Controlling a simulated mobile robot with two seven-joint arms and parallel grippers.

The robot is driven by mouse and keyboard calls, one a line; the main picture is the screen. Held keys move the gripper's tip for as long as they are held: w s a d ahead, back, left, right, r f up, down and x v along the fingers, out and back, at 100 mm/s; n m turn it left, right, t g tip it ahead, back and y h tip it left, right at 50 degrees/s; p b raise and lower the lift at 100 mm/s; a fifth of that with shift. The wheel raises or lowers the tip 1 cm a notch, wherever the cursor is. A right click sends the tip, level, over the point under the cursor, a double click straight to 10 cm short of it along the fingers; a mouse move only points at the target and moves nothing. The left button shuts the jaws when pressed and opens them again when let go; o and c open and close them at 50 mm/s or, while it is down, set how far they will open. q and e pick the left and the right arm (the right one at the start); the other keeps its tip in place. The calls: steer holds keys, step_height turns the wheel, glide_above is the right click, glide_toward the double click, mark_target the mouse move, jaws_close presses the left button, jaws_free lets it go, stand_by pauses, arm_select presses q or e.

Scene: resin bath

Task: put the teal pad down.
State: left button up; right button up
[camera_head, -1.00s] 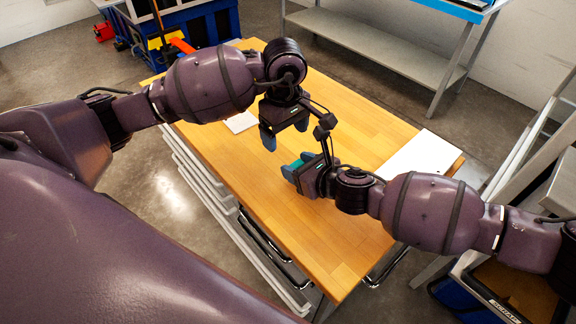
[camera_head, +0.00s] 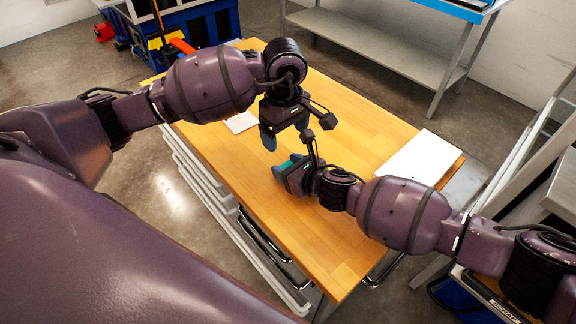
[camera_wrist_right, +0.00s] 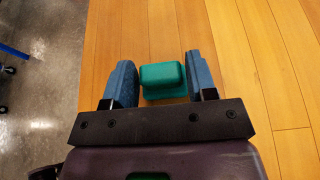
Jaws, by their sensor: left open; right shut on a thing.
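The teal pad (camera_wrist_right: 163,77) is a small block with rounded edges. It sits between the two blue fingers of my right gripper (camera_wrist_right: 163,84) in the right wrist view, against both of them. Only a sliver of the pad (camera_head: 296,157) shows there. Whether the pad touches the table top cannot be told. My left gripper (camera_head: 284,133) is open and empty, just behind the right one, over the table.
A white sheet or board (camera_head: 420,158) lies at the table's right end, and a small white piece (camera_head: 240,122) near its left edge. The table top around the right gripper is clear. A grey metal bench (camera_head: 375,45) stands behind.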

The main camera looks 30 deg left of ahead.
steer(key=shift+f, duration=0.15)
steer(key=o, duration=1)
steer(key=shift+c, duration=0.2)
steer(key=v, duration=1.2)
steer(key=shift+r, duration=0.2)
